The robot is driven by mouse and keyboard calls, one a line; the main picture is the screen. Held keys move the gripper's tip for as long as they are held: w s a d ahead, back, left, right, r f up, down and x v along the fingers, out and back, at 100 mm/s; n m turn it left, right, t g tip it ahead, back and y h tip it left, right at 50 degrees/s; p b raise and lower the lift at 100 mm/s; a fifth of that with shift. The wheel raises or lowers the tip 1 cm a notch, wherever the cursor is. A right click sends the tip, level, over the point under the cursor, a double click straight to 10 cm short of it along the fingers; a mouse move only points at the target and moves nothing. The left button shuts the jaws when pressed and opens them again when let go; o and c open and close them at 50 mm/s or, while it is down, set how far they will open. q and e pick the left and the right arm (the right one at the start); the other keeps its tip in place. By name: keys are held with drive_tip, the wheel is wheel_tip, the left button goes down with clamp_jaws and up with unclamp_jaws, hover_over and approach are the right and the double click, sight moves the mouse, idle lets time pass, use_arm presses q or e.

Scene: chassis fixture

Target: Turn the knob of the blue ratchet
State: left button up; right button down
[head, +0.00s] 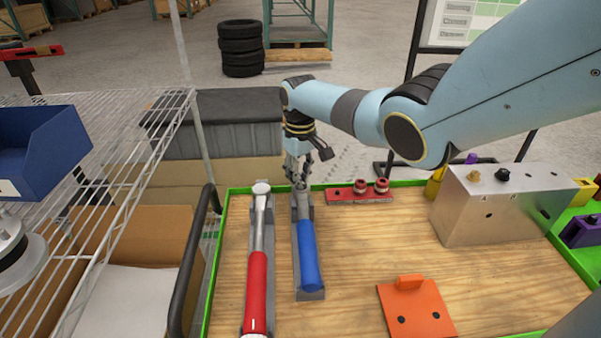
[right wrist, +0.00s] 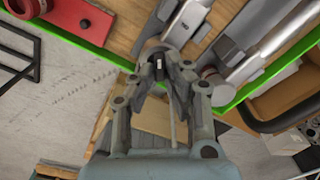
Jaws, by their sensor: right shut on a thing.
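The blue ratchet (head: 308,256) lies in a grey holder on the wooden work board, its handle toward me and its head at the far end. My right gripper (head: 298,180) is above the ratchet's head, pointing down. In the right wrist view my right gripper (right wrist: 165,85) has its fingers closed around the knob of the ratchet head (right wrist: 157,62), whose dark centre with a light mark shows between the fingertips. The fingers hide most of the knob in the head view. My left gripper is not in view.
A red-handled ratchet (head: 257,280) lies in a holder just left of the blue one. A red rack (head: 350,195) with red fittings stands to the right. An orange block (head: 415,305) and a metal box (head: 490,205) are farther right. A wire shelf (head: 130,130) stands left.

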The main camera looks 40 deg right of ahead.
drive_tip(key=n+p, duration=0.1)
drive_tip(key=n, duration=0.4)
drive_tip(key=shift+a+n, duration=0.1)
drive_tip(key=shift+n, duration=0.2)
drive_tip(key=n, duration=0.5)
drive_tip(key=shift+a+n, duration=0.1)
drive_tip(key=shift+n, duration=0.3)
drive_tip(key=c, duration=1.4)
unclamp_jaws()
wheel_tip(320, 180, up, 12)
